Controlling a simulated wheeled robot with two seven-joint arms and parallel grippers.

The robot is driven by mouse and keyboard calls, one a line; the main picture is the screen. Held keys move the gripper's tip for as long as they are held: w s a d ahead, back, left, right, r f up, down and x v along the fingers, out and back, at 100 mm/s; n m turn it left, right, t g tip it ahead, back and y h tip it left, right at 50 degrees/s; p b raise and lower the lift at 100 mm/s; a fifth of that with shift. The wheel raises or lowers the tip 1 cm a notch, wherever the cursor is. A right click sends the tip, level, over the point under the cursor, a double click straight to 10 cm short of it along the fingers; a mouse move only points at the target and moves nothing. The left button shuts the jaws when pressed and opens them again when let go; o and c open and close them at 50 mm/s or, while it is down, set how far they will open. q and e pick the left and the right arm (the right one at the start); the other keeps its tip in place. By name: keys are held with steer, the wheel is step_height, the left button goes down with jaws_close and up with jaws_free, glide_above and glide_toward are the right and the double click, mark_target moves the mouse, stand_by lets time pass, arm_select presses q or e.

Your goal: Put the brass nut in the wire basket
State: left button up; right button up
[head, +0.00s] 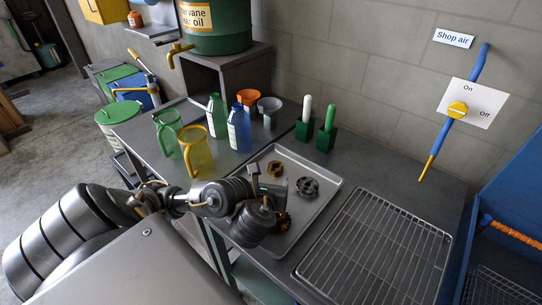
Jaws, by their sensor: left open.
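A grey metal tray (317,218) on the bench holds a few small parts. A brass-coloured ring-like part (275,168) lies near its back edge, and a darker brass-coloured part (283,222) lies near its left side, partly hidden by my left gripper. I cannot tell which of them is the brass nut. My left gripper (268,195) is open above the left part of the tray, between these two parts. A wire mesh surface (496,287) shows inside the blue unit at the lower right and may be the wire basket; most of it is cut off. My right gripper is out of view.
A dark grey toothed part (307,187) lies in the tray. A flat wire rack (380,250) lies right of it. Jugs (198,155), bottles (239,128), funnels (269,106) and green holders (326,138) stand behind. A blue-walled unit (515,195) bounds the right side.

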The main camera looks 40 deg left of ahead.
arm_select(q)
steer(key=shift+o, duration=0.2)
steer(key=shift+s+r, duration=0.1)
step_height(320, 180, up, 3)
steer(key=n+g+p, duration=0.2)
steer(key=g+p, duration=0.1)
steer(key=p, duration=0.5)
steer(key=m+h, duration=0.2)
glide_toward(275, 166)
steer(key=shift+w+a+f+g+b, duration=0.15)
steer(key=shift+w+a+f+g, duration=0.1)
steer(key=shift+w+f, duration=0.25)
steer(key=shift+w+a+f+g+b, duration=0.15)
steer(key=shift+w+a+f, duration=0.1)
steer(key=shift+w+f, duration=0.3)
steer(key=shift+r+x, duration=0.2)
steer(key=shift+x, duration=2.65)
steer(key=shift+w, duration=0.15)
